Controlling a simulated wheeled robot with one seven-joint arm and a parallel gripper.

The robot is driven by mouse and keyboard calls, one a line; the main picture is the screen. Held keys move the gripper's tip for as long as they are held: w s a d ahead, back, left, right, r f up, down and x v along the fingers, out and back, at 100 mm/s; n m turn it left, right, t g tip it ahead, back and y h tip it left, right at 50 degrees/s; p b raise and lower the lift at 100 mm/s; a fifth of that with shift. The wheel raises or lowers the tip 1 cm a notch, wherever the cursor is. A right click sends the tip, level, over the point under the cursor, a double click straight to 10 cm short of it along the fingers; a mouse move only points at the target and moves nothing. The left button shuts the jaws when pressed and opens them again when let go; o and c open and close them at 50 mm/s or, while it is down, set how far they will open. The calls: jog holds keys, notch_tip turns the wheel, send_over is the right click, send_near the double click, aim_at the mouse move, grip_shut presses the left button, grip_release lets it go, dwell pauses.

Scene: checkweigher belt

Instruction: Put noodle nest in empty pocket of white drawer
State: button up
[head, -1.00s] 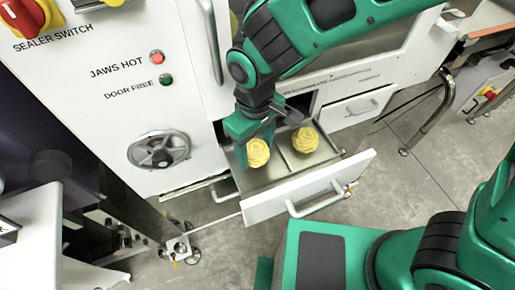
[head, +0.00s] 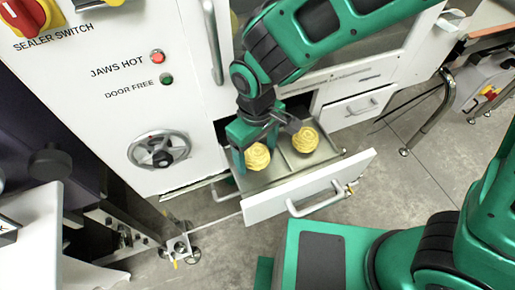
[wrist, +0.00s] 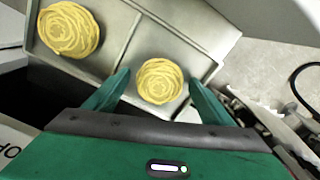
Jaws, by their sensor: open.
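The white drawer (head: 309,189) is pulled out below the machine front, with a metal tray (head: 284,177) split by dividers inside. One noodle nest (head: 256,157) lies in the left pocket and another noodle nest (head: 304,140) in the right pocket. In the wrist view one nest (wrist: 160,81) lies between the fingers and the other nest (wrist: 69,30) is at the upper left, across a divider. My gripper (wrist: 158,90) is open, its fingers on either side of the middle nest with gaps. In the head view my gripper (head: 254,147) is over the left nest.
A smaller shut drawer (head: 355,107) is to the right of the open one. A handwheel (head: 159,149) and two lamps are on the panel to the left. A metal bar handle (head: 212,42) stands beside my arm.

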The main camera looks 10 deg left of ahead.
aim_at(257, 160)
notch_tip(257, 160, up, 12)
dwell(0.5)
jog(key=shift+r, duration=0.1)
jog(key=w+d+r+m, duration=0.1)
jog(key=w+d+m, duration=0.3)
jog(key=d, duration=0.9)
jog(key=w+d+r+m, duration=0.2)
jog(key=w+d+m, duration=0.2)
jog(key=d, duration=0.9)
jog(key=s+d+m, duration=0.4)
jog(key=s+d, duration=0.3)
jog(key=d, duration=0.3)
jog(key=s+d+m, duration=0.5)
jog(key=s+d, duration=0.3)
jog(key=d, duration=0.3)
jog(key=shift+f, duration=0.45)
jog(key=shift+w, duration=0.15)
